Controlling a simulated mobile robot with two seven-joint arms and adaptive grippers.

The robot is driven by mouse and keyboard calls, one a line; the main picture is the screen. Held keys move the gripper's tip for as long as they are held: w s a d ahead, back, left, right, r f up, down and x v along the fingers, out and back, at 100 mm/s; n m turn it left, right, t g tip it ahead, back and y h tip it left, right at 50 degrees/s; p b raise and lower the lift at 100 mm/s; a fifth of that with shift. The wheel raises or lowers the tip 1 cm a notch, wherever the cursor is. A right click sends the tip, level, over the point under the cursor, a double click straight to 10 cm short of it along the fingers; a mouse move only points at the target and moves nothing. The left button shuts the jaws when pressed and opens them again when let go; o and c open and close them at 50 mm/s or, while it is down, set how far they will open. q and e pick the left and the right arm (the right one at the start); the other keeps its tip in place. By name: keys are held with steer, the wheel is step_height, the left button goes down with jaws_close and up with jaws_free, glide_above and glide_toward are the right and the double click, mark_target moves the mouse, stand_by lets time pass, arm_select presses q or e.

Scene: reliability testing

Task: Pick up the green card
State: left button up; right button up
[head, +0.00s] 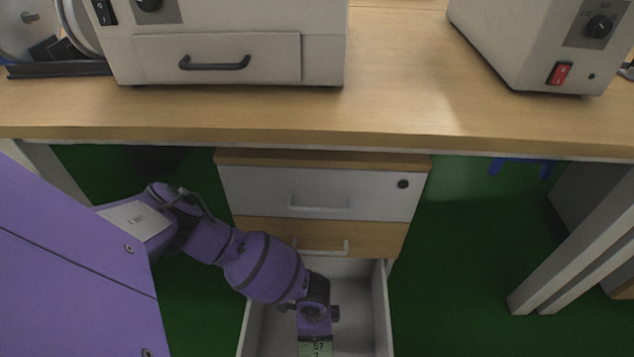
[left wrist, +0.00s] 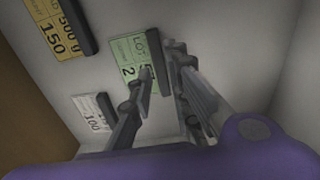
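The green card (left wrist: 128,62) with a dark block along its right edge lies on the floor of the open drawer in the left wrist view. Part of it shows at the bottom edge of the head view (head: 317,349). My left gripper (left wrist: 163,70) is over the card's right side, with one finger on either side of the dark block. The fingers look apart; whether they touch the block is unclear. In the head view my left arm reaches down into the drawer. My right gripper is not in view.
A yellow card (left wrist: 53,27) and a white card (left wrist: 93,112) lie in the same drawer, left of the green one. The drawer walls (head: 381,305) rise close on both sides. The wooden tabletop (head: 400,110) overhangs the drawer unit and carries two beige devices.

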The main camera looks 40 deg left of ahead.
mark_target(315, 347)
arm_select(q)
step_height(315, 347, down, 4)
steer(key=shift+d+r+b, duration=0.1)
steer(key=shift+r+b, duration=0.1)
steer(key=shift+b, duration=0.6)
steer(key=shift+r, duration=0.15)
jaws_close()
